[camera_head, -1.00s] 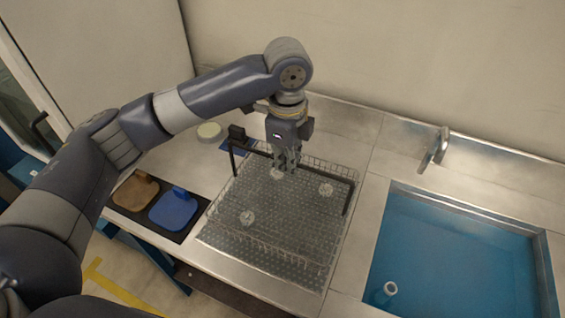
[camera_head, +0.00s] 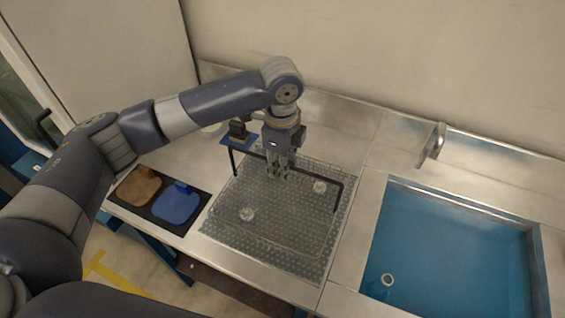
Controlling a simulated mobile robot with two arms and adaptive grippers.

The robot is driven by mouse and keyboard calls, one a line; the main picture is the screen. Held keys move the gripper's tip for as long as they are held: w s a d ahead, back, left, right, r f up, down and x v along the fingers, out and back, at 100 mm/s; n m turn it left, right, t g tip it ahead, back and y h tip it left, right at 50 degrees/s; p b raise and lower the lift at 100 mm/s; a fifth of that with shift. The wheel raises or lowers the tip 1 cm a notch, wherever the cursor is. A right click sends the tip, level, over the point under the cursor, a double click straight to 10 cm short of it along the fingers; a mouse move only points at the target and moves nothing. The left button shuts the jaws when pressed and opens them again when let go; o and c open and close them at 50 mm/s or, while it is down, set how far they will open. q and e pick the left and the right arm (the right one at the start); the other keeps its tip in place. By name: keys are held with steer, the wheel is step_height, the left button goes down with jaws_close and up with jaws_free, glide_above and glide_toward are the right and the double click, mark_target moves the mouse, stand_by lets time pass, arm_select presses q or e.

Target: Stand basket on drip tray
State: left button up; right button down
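The wire basket (camera_head: 318,232) has a thin clear mesh and a dark bar handle (camera_head: 318,173). It is over the grey textured drip tray (camera_head: 222,234), left of the sink. Its outline lies mostly within the tray; I cannot tell whether its bottom touches the tray. My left gripper (camera_head: 278,174) points down at the middle of the handle, its fingers on either side of the bar. It appears shut on the handle. The finger contact is small and partly hidden. My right gripper is out of view.
A blue sink (camera_head: 455,250) with a faucet (camera_head: 432,146) is at the right, with a small white ring (camera_head: 387,280) in it. Brown (camera_head: 138,187) and blue (camera_head: 176,204) pads lie on a black mat at the left. A dark block (camera_head: 238,130) stands behind the basket.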

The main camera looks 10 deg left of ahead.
arm_select(q)
steer(key=shift+r, duration=0.1)
step_height(320, 180, up, 12)
steer(key=b, duration=0.3)
steer(key=shift+s, duration=0.2)
stand_by(0.5)
